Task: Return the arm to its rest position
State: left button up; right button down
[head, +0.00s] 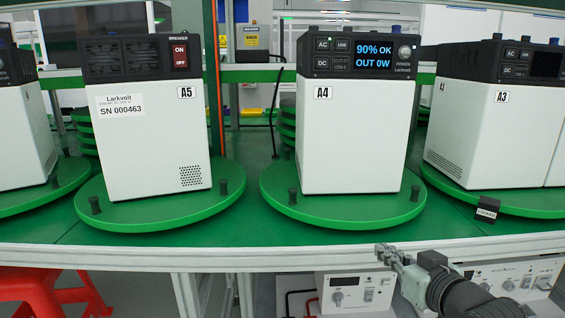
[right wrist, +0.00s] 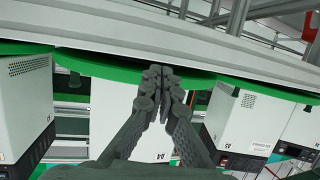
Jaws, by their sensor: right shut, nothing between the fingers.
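My right gripper (head: 386,254) is at the lower right of the head view, in front of and below the front edge of the line. Its fingers are together and empty; they also show in the right wrist view (right wrist: 160,84). The gripper is apart from the power stations. Unit A4 (head: 352,140) stands upright on a green turntable (head: 340,214), its display lit with "90% OK, OUT 0W". Unit A5 (head: 150,150) stands on the turntable to the left (head: 150,217) with its red switch side facing me. My left gripper is in neither view.
Unit A3 (head: 478,135) stands on a turntable at the right, beside a small black tag (head: 488,208). The pale front rail (head: 230,258) of the line runs across the view. Below it are a red stool (head: 45,290) and grey instruments (head: 345,291).

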pick_arm(q)
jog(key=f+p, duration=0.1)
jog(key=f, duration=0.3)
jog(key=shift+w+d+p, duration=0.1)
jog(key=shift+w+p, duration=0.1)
jog(key=shift+p, duration=0.2)
pick_arm(e)
jog(key=s+d+f+g+h, duration=0.1)
jog(key=s+d+f+g, duration=0.1)
jog(key=s+f, duration=0.7)
jog(key=s+d+f+g+h, duration=0.2)
jog(key=s+f+g, duration=0.3)
jog(key=s+f, duration=0.4)
jog(key=s+d+f+m+g+h, duration=0.1)
jog(key=s+f+g, duration=0.3)
jog(key=s+f, duration=0.5)
notch_tip(320, 180, down, 7)
jog(key=shift+d+f+h, duration=0.2)
jog(key=shift+d+h, duration=0.3)
jog(key=shift+d, duration=0.2)
